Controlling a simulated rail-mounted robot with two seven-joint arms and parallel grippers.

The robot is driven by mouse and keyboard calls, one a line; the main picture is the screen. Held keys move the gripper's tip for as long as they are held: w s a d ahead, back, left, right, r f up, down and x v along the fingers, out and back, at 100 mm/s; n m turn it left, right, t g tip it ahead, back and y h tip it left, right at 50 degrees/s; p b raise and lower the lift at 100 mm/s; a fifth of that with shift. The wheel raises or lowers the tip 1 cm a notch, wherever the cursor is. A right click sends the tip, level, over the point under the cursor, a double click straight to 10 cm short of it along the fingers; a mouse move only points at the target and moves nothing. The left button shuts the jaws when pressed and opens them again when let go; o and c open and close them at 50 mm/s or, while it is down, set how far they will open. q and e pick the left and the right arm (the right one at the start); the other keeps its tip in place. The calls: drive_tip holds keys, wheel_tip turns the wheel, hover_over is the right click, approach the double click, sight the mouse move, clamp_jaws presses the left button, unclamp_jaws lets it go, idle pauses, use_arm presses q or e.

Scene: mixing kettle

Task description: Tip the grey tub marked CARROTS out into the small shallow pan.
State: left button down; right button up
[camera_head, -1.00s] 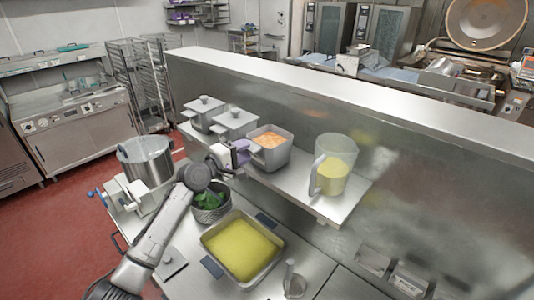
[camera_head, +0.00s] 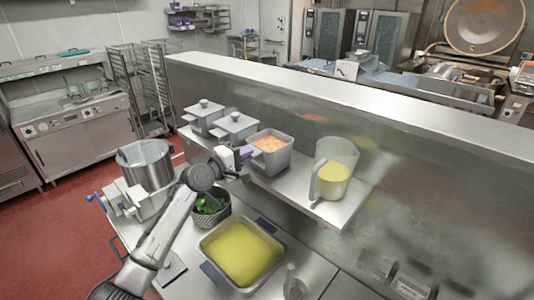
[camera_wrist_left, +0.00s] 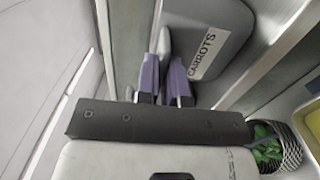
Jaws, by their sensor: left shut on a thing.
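The grey tub (camera_head: 273,161) with orange carrots in it stands upright on the steel shelf above the counter. In the left wrist view the tub (camera_wrist_left: 212,18) shows its white CARROTS label. My left gripper (camera_head: 243,153) is at the tub's left side. In the left wrist view its purple fingers (camera_wrist_left: 166,78) are shut on the tub's grip, which they partly hide. A shallow rectangular pan (camera_head: 273,270) with yellow contents sits on the counter below the shelf; I cannot tell if it is the pan named. My right gripper is not in view.
Two lidded grey tubs (camera_head: 237,127) stand left of the carrots on the shelf. A clear jug (camera_head: 333,172) of yellow liquid stands to the right. A dark basket of greens (camera_head: 211,211) and a steel pot (camera_head: 148,165) are below. A steel wall rises behind the shelf.

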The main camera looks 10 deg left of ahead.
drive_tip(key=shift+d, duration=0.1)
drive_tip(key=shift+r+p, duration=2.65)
